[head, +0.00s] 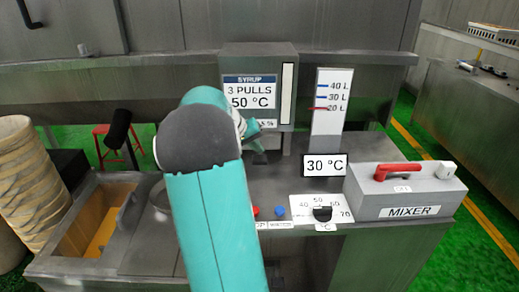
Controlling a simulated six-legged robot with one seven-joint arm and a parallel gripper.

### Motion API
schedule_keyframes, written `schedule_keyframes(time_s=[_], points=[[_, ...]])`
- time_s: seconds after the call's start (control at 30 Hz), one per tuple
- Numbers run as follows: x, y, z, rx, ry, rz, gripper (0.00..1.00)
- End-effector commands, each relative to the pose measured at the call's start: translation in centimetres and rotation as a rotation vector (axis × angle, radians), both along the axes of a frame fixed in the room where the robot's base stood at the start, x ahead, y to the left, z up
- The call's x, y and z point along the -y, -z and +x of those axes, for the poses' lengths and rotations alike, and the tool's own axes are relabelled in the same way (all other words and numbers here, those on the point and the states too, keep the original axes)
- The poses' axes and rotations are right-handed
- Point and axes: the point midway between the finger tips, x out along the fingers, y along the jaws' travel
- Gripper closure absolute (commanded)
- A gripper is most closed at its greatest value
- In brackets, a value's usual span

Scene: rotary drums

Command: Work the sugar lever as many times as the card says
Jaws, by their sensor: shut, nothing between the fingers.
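The card (250,95) on the grey box at the back reads SYRUP, 3 PULLS, 50 °C, with a bottom line partly covered by my arm. My gripper (259,150) is just below the card, mostly hidden behind my teal and grey arm. The little of it that shows holds nothing, and it is shut. No lever is labelled sugar in view. A black grip (118,128) stands tilted at the left, behind the bin; I cannot tell whether it is the sugar lever. My arm hides the middle of the counter.
A display (324,165) reads 30 °C. The level scale (331,100) has a red mark near 20 L. A dial (321,201) and red and blue buttons (279,211) sit at the front. The mixer box (408,195) has a red handle (397,171). An open bin (73,243) stands left.

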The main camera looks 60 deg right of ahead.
Motion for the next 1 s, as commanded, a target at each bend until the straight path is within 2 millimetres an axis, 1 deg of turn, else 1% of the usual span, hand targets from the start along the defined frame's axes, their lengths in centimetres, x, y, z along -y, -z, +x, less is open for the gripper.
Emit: schedule_keyframes(time_s=[1.0], points=[[-0.5, 1.4, -0.3, -0.006, 0.004, 0.009, 1.0]])
